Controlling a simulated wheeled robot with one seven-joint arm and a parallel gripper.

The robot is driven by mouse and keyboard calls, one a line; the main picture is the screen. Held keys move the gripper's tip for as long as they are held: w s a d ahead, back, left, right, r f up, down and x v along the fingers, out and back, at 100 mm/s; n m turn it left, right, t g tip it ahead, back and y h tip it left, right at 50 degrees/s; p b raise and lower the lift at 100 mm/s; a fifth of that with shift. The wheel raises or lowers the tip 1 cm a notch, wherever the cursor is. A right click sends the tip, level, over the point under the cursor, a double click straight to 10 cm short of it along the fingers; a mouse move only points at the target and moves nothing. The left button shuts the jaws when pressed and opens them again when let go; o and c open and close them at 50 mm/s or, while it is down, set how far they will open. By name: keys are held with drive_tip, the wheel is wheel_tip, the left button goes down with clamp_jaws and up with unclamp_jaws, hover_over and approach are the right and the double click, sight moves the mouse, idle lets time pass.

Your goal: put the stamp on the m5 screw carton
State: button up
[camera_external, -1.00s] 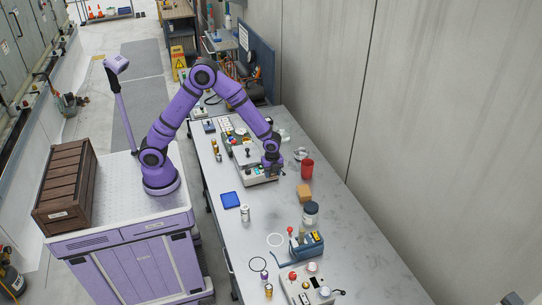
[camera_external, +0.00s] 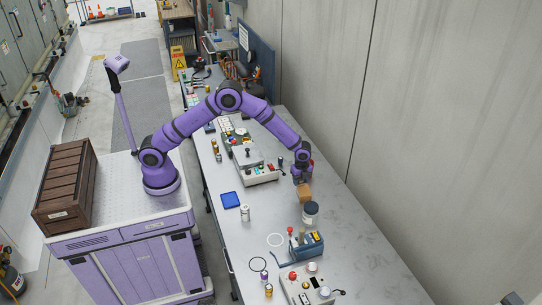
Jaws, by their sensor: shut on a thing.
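The m5 screw carton, a small brown box (camera_external: 305,194), sits on the grey bench towards its wall side. My gripper (camera_external: 303,182) is over the carton, pointing down, and its lower end overlaps the carton's top in this view. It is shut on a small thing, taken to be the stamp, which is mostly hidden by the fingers. I cannot tell whether the stamp touches the carton or hangs just above it.
A grey-lidded jar (camera_external: 310,213) stands close in front of the carton. A blue device (camera_external: 307,246), a blue square (camera_external: 230,200), a silver can (camera_external: 245,213) and a control box (camera_external: 262,174) are on the bench (camera_external: 360,270).

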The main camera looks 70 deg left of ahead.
sight(304, 190)
drive_tip(key=shift+w+d+f, duration=0.1)
drive_tip(key=shift+w+d, duration=0.1)
drive_tip(key=shift+w, duration=0.35)
drive_tip(key=shift+w+d+f, duration=0.1)
drive_tip(key=shift+w+d, duration=0.05)
drive_tip(key=shift+w, duration=0.35)
drive_tip(key=shift+f, duration=1.65)
drive_tip(key=shift+f, duration=0.1)
drive_tip(key=o, duration=0.9)
drive_tip(key=shift+o, duration=0.2)
